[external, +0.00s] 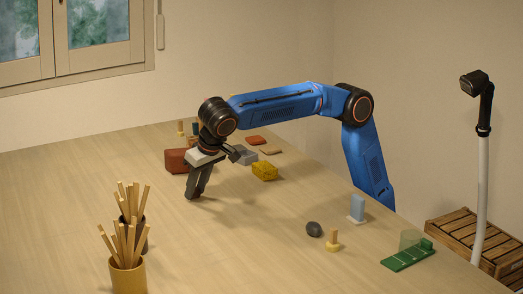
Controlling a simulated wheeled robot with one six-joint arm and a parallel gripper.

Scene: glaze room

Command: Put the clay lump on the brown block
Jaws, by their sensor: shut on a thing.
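My gripper (197,194) points down over the table, left of the middle. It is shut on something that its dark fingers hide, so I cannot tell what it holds. A reddish-brown block (175,161) lies just behind and left of the fingers, partly covered by my gripper; it looks like the brown block. A dark grey rounded lump (314,229) sits on the table at the right, well apart from my gripper. I cannot tell whether it is clay or stone.
A yellow block (264,171), a grey box (243,156), a red piece (255,140) and a tan piece (271,150) lie right of my gripper. Stick-filled cups (128,277) stand front left. A blue upright piece (357,208) and a green item (407,257) stand right. The centre front is clear.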

